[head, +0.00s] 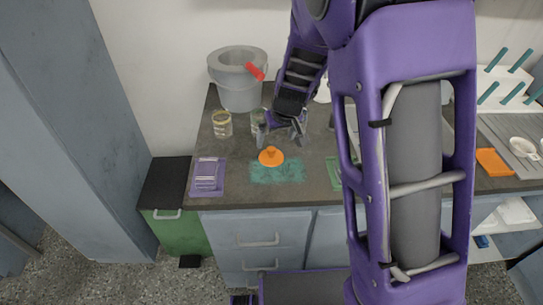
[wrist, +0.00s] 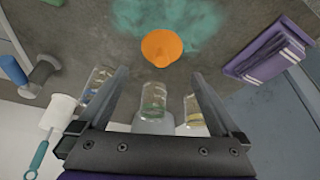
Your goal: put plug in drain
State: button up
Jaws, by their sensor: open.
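An orange plug (head: 271,157) with a small knob sits on a teal patch (head: 290,173) on the dark counter (head: 230,195). The plug also shows in the wrist view (wrist: 161,48), ahead of the fingertips and between their lines. My gripper (head: 280,136) is open and empty, above the counter and just behind the plug, with its fingers pointing down. In the wrist view my gripper (wrist: 159,75) has its two fingers spread wide, apart from the plug. I cannot make out a drain in either view; my arm covers part of the counter to the right.
A grey bucket (head: 238,85) with a red piece at its rim stands at the back left. Glass beakers (head: 222,125) stand near my gripper. A purple item (head: 207,175) lies at the front left. An orange item (head: 494,162) lies at the far right.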

aim_at(272, 151)
jog(key=x, duration=0.4)
jog(key=b+x, duration=0.1)
jog(key=x, duration=0.2)
jog(key=shift+s+f, duration=0.2)
jog(key=shift+s, duration=0.05)
jog(key=shift+w+a+f, duration=0.15)
jog(key=shift+w+f, duration=0.05)
jog(key=shift+f, duration=0.15)
